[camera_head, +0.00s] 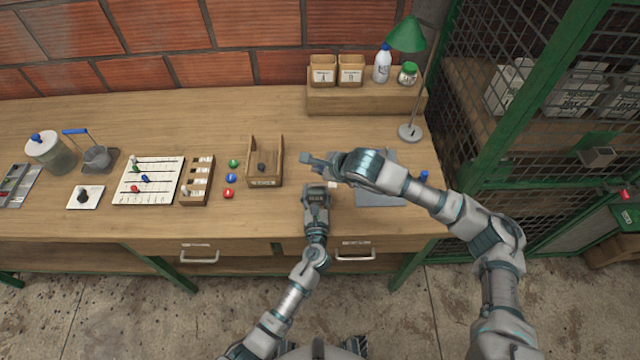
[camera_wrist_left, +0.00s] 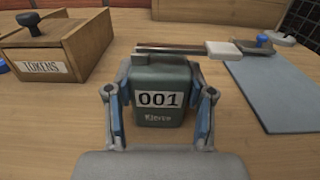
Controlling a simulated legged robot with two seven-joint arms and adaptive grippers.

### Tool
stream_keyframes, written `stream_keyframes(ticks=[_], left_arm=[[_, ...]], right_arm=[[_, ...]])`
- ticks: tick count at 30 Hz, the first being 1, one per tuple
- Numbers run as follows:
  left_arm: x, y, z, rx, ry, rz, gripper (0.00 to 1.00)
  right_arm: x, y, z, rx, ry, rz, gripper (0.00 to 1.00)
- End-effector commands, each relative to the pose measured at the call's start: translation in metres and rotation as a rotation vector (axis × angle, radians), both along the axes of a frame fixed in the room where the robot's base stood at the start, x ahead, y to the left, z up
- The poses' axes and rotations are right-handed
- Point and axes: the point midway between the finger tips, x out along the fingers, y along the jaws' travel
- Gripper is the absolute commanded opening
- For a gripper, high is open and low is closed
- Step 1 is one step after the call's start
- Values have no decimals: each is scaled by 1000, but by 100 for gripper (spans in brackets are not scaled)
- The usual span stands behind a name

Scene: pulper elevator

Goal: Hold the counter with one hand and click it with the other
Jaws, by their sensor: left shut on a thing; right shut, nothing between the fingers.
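The counter (camera_wrist_left: 165,75) is a grey-green box with a white "001" display on its front. A flat lever (camera_wrist_left: 185,47) on its top reaches right and ends in a white pad (camera_wrist_left: 222,50); the pad also shows in the head view (camera_head: 333,184). My left gripper (camera_wrist_left: 160,112) is shut on the counter, one finger on each side. In the head view my left gripper (camera_head: 316,186) is over the table and mostly hides the counter. My right gripper (camera_head: 306,159) is shut and empty, pointing left, beyond the counter in the picture; its height above the table is unclear.
A wooden tokens box (camera_head: 265,183) stands left of the counter, with red, blue and green pieces (camera_head: 231,178) beside it. A blue-grey mat (camera_head: 378,196) lies to the right, partly under my right arm. A lamp (camera_head: 410,132) and wooden step (camera_head: 365,100) stand behind.

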Motion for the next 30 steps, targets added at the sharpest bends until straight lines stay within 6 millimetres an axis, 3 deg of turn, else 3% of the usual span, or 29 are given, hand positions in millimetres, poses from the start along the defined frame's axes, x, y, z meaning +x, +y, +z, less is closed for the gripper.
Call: stream_keyframes(ticks=[12,13,16,26,30], left_arm=[[0,0,0,0,0,0,16],[0,0,0,0,0,0,61],[0,0,0,0,0,0,83],[-2,0,0,0,0,0,83],[-17,0,-1,0,2,1,83]], right_arm=[[0,0,-1,0,0,0,0],[0,0,-1,0,0,0,0],[0,0,-1,0,0,0,0],[0,0,-1,0,0,0,0],[0,0,-1,0,0,0,0]])
